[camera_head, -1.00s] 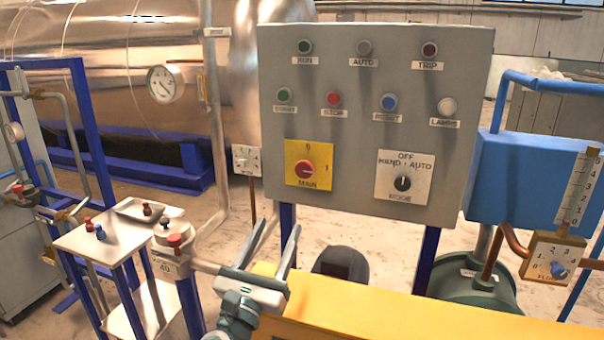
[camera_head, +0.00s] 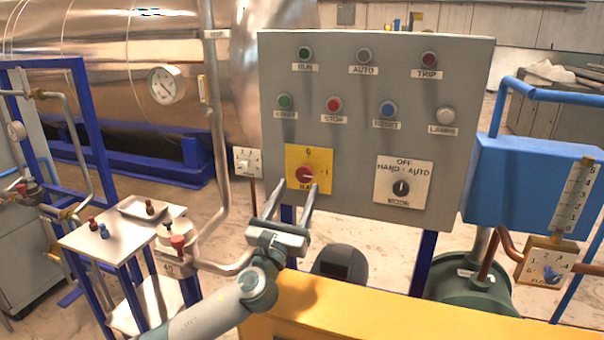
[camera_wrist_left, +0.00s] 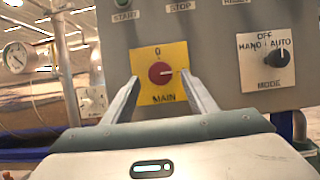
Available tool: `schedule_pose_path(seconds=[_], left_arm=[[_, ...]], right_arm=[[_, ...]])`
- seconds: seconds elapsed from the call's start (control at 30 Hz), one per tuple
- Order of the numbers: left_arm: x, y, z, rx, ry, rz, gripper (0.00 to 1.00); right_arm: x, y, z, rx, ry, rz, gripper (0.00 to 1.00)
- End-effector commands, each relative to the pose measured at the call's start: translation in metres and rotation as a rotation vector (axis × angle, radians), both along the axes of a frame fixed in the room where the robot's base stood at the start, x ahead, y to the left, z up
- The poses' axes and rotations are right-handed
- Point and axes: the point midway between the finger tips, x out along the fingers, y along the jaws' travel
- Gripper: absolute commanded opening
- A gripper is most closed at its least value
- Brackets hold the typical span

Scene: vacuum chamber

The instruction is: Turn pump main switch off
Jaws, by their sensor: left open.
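The main switch is a red rotary knob (camera_head: 305,174) on a yellow plate (camera_head: 295,158) marked MAIN, at the lower left of the grey control panel (camera_head: 350,130). In the left wrist view the knob (camera_wrist_left: 161,73) has its pale pointer mark toward the right, away from the 0 at the top of the plate. My left gripper (camera_head: 292,192) is open and empty, just below and in front of the knob. In the left wrist view its fingers (camera_wrist_left: 160,88) stand to either side of the knob, apart from it. My right gripper is not in view.
A black mode selector (camera_head: 401,188) sits to the right on the same panel. Several push buttons and lamps are above. A yellow surface (camera_head: 400,318) and a dark rounded object (camera_head: 341,263) lie below. A small table (camera_head: 110,236) with a tray stands at left.

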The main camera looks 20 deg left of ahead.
Motion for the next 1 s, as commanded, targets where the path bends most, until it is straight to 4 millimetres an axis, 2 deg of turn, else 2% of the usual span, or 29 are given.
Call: schedule_pose_path(seconds=[0.1, 0.3, 0.73, 0.9, 1.0], left_arm=[[0.018, 0.000, 0.011, 0.001, -0.001, 0.001, 0.53], [0.037, -0.001, 0.017, 0.000, 0.000, 0.001, 0.53], [0.043, -0.001, 0.018, 0.000, 0.001, 0.000, 0.53], [0.043, -0.001, 0.018, 0.000, 0.000, 0.000, 0.13], [0.043, -0.001, 0.018, 0.000, 0.000, 0.000, 0.13]], right_arm=[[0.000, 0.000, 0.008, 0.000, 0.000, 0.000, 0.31], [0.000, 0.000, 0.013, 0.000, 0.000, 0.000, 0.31], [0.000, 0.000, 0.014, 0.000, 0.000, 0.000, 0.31], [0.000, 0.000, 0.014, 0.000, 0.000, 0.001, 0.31], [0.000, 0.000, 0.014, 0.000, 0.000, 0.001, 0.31]])
